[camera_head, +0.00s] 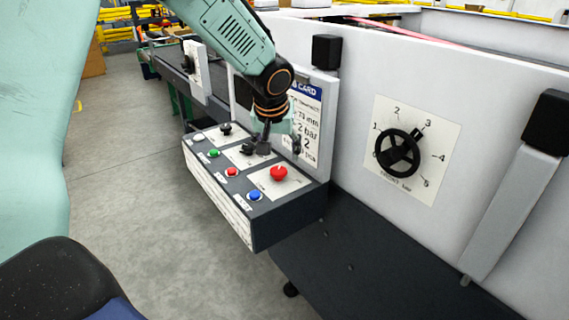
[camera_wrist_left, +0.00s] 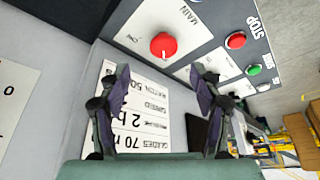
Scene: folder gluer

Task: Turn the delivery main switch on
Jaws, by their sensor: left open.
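The main switch is a red rotary knob (camera_head: 278,173) on a pale plate on top of the dark control box (camera_head: 285,228). In the left wrist view the same red knob (camera_wrist_left: 163,45) sits beside the word MAIN; which way it is turned I cannot tell. My left gripper (camera_head: 268,146) is over the back part of the box, behind the red knob in the head view. In the left wrist view its two fingers (camera_wrist_left: 160,72) are spread and empty, with the knob beyond the gap between their tips. My right gripper is not in view.
The box also carries a blue button (camera_head: 254,195), a red button (camera_head: 232,172), a green button (camera_head: 213,153) and small black knobs. A card sign (camera_head: 306,115) stands close behind the gripper. A black handwheel (camera_head: 397,153) is on the pale wall to the right.

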